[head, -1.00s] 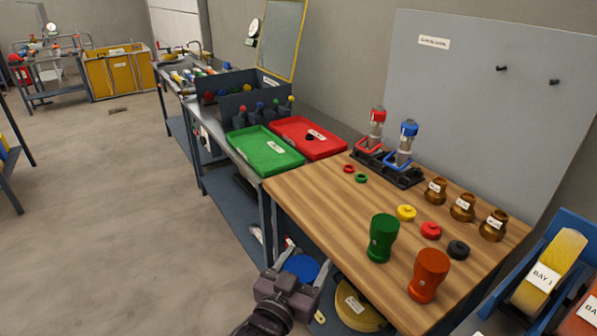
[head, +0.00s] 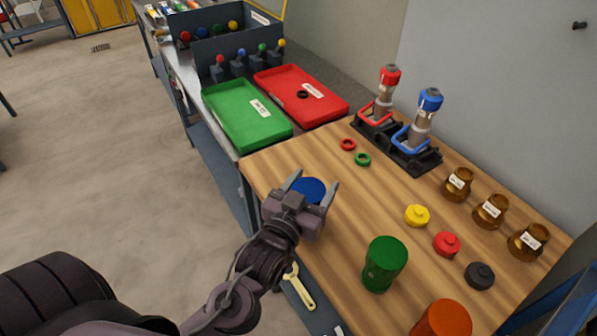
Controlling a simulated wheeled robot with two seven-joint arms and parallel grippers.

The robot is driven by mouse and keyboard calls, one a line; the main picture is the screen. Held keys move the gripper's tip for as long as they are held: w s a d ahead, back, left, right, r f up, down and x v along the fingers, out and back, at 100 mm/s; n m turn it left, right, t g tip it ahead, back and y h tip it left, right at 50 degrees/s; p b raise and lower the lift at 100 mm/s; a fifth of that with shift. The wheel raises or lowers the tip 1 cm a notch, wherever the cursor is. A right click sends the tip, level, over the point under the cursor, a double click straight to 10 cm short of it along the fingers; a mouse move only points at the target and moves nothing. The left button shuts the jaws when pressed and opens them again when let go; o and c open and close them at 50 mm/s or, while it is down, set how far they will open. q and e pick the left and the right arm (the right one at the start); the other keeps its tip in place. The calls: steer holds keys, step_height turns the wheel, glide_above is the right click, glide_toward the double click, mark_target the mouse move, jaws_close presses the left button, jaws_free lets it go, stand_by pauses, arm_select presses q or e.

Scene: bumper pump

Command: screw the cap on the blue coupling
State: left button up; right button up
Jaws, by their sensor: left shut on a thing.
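The blue coupling (head: 309,188) shows only as a round blue top between the fingers of my left gripper (head: 308,191); its lower part is hidden by the gripper. The gripper is shut on it, over the left front edge of the wooden table. Whether the coupling touches the table I cannot tell. Three knobbed caps lie on the table to the right: yellow (head: 417,215), red (head: 446,243) and black (head: 479,275). They are clear of the gripper. My right gripper is not in view.
A green coupling (head: 384,263) and an orange one (head: 443,319) stand near the front. Two fittings, red (head: 383,92) and blue (head: 424,114), stand in a black base behind. Brass parts (head: 458,184) line the right. Green (head: 246,113) and red (head: 300,94) trays sit beyond.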

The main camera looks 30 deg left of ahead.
arm_select(q)
steer(key=shift+s+r, duration=0.2)
steer(key=w+a+r+n+y, duration=0.2)
steer(key=w+a+r, duration=0.3)
steer(key=r, duration=0.4)
steer(key=w+a+r+n+g+y, duration=0.1)
steer(key=w+a+r+y, duration=0.3)
steer(key=w+r, duration=0.4)
steer(key=shift+w+a+r+n, duration=0.15)
steer(key=shift+a+r+n, duration=0.2)
steer(key=shift+a+n, duration=0.35)
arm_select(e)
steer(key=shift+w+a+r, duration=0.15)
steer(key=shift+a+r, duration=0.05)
arm_select(q)
step_height(320, 180, down, 16)
steer(key=p, duration=0.1)
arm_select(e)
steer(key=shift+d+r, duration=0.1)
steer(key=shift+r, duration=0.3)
arm_select(q)
steer(key=shift+f, duration=2.05)
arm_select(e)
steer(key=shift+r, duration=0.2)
